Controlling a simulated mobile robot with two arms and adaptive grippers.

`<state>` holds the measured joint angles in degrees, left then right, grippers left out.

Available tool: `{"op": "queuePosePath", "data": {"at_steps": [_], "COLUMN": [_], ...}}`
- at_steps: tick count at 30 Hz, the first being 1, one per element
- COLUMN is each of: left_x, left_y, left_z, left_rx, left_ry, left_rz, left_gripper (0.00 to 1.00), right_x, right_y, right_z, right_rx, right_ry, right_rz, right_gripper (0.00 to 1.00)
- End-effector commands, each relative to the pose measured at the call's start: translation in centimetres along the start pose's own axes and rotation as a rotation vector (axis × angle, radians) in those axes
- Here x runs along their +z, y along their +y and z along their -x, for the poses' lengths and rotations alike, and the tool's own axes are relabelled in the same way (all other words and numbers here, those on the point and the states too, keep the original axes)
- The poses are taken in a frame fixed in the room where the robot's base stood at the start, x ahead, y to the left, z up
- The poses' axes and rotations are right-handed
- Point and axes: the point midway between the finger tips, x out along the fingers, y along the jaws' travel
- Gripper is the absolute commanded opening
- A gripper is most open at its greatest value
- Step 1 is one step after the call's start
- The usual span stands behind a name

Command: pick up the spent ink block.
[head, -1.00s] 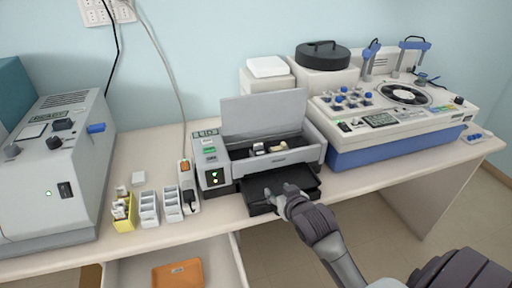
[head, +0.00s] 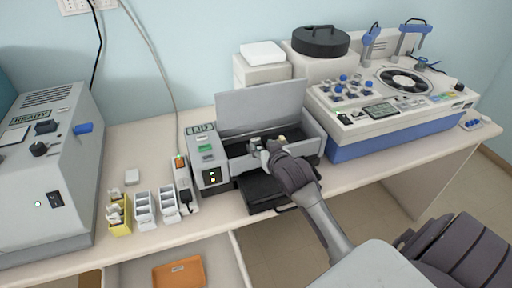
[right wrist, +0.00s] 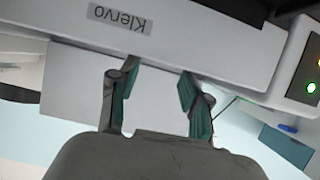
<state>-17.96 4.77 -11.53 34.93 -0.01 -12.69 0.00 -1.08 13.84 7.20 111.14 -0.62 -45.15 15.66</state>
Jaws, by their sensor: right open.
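The grey printer (head: 315,140) stands on the bench with its lid (head: 260,107) raised. A small pale, yellowish part (head: 283,138) shows inside its open bay, beside my right gripper; I cannot tell if it is the spent ink block. My right gripper (head: 260,151) is over the front of the bay, its hand hiding part of the inside. In the right wrist view the gripper (right wrist: 157,86) has its teal-padded fingers apart with nothing between them. My left gripper is not in view.
A black tray (head: 262,192) juts from the printer's front. Left of it are slide racks (head: 144,208), a yellow holder (head: 118,214) and a grey machine (head: 50,170). A blue-and-white machine (head: 400,138) stands right. An open drawer with an orange tray (head: 180,274) is below.

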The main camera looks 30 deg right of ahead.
Motion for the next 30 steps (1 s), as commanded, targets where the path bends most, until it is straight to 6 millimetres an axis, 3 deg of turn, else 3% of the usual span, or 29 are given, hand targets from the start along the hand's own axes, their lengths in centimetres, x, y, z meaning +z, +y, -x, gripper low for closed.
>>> {"op": "queuePosePath", "data": {"at_steps": [7, 13, 21, 30], "left_x": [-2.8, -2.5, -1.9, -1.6], "left_y": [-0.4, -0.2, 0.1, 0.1], "left_z": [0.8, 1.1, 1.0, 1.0], "left_rx": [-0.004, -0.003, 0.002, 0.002], "left_ry": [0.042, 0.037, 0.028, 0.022], "left_rz": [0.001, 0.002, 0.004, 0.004], "left_gripper": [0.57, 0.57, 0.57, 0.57], "right_x": [-0.2, -0.1, 0.0, 0.0], "right_y": [0.0, 0.0, 0.0, 0.0], "right_z": [-3.2, -5.2, -5.4, -5.4], "right_rx": [0.000, 0.000, 0.000, 0.000], "right_ry": [-0.001, 0.000, 0.000, 0.000], "right_rz": [0.000, 0.000, 0.001, 0.000], "right_gripper": [0.48, 0.48, 0.48, 0.00]}}
